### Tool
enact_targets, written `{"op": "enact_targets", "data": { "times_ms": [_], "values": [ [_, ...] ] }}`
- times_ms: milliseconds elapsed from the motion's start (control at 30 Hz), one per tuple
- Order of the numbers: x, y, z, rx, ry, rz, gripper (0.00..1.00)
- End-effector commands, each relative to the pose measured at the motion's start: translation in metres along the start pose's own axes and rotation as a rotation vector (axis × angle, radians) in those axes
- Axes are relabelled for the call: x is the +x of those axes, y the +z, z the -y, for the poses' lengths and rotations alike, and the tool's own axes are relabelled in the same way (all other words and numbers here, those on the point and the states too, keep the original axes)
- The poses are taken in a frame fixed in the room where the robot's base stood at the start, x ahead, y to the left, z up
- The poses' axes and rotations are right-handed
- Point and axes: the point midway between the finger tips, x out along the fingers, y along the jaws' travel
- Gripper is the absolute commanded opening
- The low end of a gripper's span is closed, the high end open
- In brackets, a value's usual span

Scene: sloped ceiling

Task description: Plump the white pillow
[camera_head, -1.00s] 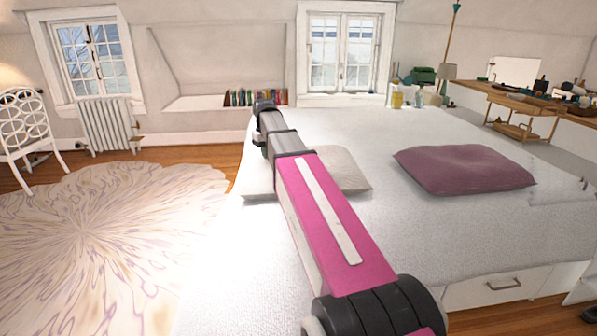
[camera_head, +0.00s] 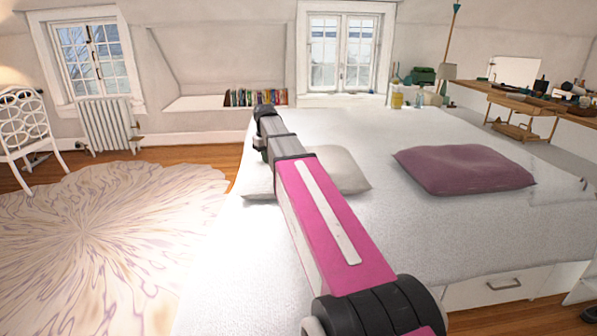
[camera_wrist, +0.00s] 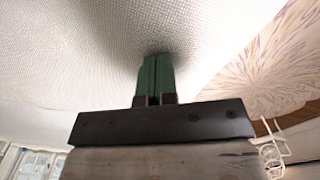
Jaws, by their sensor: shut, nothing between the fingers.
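The white pillow (camera_head: 345,172) lies flat on the white bed, left of the purple cushion in the head view. My pink arm crosses in front of it and hides its middle. In the wrist view, my gripper (camera_wrist: 155,60) has its green fingers together with nothing between them. The fingertips meet a dark shadow on a pale woven surface (camera_wrist: 85,50), which looks like the pillow. I cannot tell whether they touch it or press in.
The bed (camera_head: 245,270) extends around the pillow, with a purple cushion (camera_head: 465,169) to the right. A patterned round rug (camera_head: 110,225) covers the floor at left, beside a white chair (camera_head: 28,135). A wooden desk (camera_head: 500,97) with clutter stands at back right.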

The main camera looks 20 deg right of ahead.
Motion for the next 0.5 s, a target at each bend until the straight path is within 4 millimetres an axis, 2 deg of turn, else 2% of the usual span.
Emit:
{"op": "enact_targets", "data": {
  "times_ms": [167,500],
  "values": [
    [-0.004,0.000,0.000,0.000,0.000,0.000,0.00],
    [-0.027,0.000,0.000,0.000,0.000,0.000,0.00]
  ]
}}
